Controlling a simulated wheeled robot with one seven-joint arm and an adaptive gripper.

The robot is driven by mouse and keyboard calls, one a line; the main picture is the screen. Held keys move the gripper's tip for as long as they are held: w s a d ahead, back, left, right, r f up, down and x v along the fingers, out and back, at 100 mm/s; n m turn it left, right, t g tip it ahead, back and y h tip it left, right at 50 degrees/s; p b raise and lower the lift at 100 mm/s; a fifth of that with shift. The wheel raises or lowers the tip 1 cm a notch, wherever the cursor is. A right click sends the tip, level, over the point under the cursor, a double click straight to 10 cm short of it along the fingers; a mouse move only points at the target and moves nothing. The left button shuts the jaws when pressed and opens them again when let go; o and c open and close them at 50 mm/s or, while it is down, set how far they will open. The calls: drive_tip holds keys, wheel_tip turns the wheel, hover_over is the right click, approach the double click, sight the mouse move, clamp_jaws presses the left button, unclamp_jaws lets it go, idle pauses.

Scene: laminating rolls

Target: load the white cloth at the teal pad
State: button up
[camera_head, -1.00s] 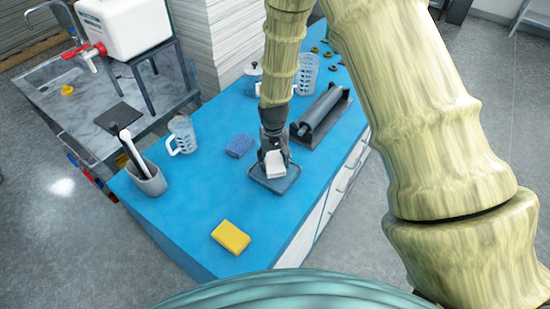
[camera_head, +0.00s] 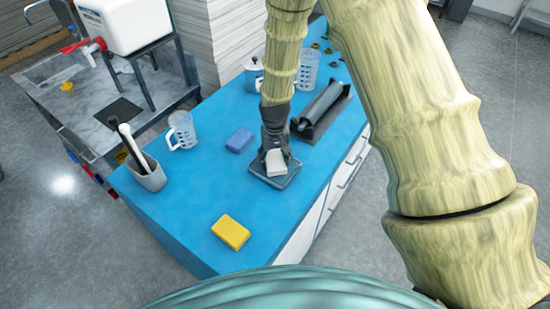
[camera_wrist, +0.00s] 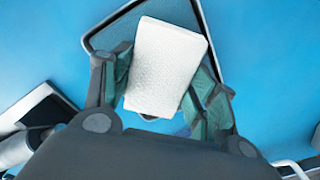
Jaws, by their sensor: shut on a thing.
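The white cloth (camera_head: 277,162) is a small, pale, folded block. My gripper (camera_head: 275,157) is shut on it, with a finger on each side. The cloth also shows in the wrist view (camera_wrist: 166,66), tilted between the fingers. Under it lies the teal pad (camera_head: 265,181), a flat, dark-rimmed square on the blue worktop. The cloth is over the pad, and I cannot tell whether they touch. In the wrist view the pad's rim (camera_wrist: 97,30) runs behind the cloth, and the cloth and fingers hide part of the pad.
A blue sponge (camera_head: 239,140) lies left of the pad, and a yellow sponge (camera_head: 230,232) lies nearer the front. A roller in a dark tray (camera_head: 320,112) stands behind right. A clear jug (camera_head: 183,131) and a grey brush holder (camera_head: 147,175) stand left. The blue worktop (camera_head: 195,200) is bare between.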

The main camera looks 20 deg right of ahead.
sight(275, 160)
drive_tip(key=shift+s+f, duration=0.1)
drive_tip(key=shift+f, duration=0.45)
idle(1.6)
drive_tip(key=shift+r+p, duration=2)
drive_tip(key=shift+r, duration=1.55)
